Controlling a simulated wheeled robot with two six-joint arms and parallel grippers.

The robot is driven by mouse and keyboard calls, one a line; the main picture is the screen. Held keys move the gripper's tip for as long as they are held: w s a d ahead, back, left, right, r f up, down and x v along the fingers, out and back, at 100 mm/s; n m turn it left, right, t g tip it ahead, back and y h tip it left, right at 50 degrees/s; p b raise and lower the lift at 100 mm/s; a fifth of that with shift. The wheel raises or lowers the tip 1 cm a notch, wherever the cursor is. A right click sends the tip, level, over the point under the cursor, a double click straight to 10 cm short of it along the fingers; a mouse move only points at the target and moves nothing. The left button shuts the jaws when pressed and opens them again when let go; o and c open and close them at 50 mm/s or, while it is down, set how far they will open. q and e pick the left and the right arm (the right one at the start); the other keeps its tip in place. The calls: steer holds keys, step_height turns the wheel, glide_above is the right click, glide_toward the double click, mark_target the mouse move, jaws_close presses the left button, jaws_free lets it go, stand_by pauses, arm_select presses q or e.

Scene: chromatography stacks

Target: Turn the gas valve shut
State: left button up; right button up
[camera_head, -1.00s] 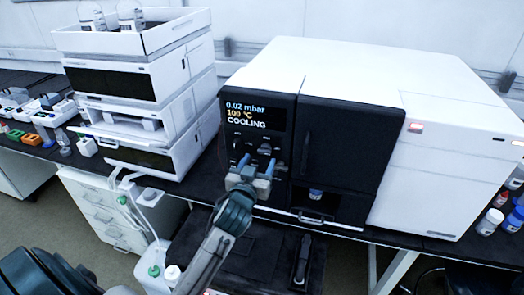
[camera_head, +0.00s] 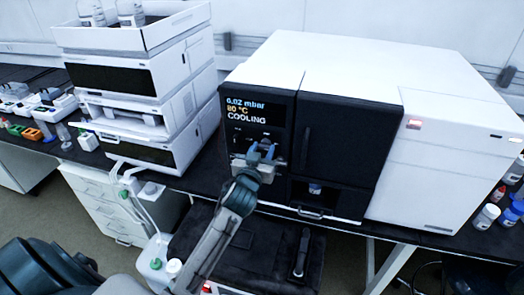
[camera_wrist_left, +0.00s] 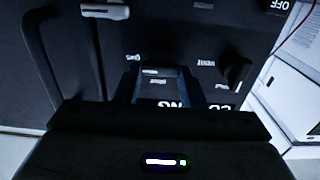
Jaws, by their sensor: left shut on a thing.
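The instrument's black front panel (camera_head: 240,106) has a lit display reading about 0.02 mbar, 80 °C and COOLING. My left gripper (camera_head: 262,151) is at the panel just below the display, shut on the gas valve. The valve is mostly hidden by the fingers, so its angle cannot be told. In the left wrist view the gripper's two fingers (camera_wrist_left: 160,84) reach to the panel, with small labels around them. A separate dark knob (camera_wrist_left: 236,73) stands beside the fingers, near a VENT label. My right gripper is not in view.
A black door (camera_head: 345,150) with a handle is right of the panel, with a small open bay (camera_head: 315,197) below it. A white instrument stack (camera_head: 140,95) stands to the left. Bottles (camera_head: 487,217) stand at the right end of the bench.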

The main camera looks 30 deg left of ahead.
arm_select(q)
steer(key=n+b, duration=0.1)
steer(key=b, duration=0.1)
steer(key=n+b, duration=0.1)
steer(key=n, duration=0.1)
steer(key=shift+f+n+b, duration=0.2)
steer(key=shift+n+b, duration=0.1)
steer(key=shift+b, duration=0.05)
steer(key=n+b, duration=0.3)
steer(key=n, duration=0.2)
steer(key=shift+a+b, duration=0.15)
steer(key=shift+b, duration=0.2)
steer(key=n+b, duration=0.4)
steer(key=n, duration=0.5)
steer(key=o, duration=1)
steer(key=shift+s, duration=0.1)
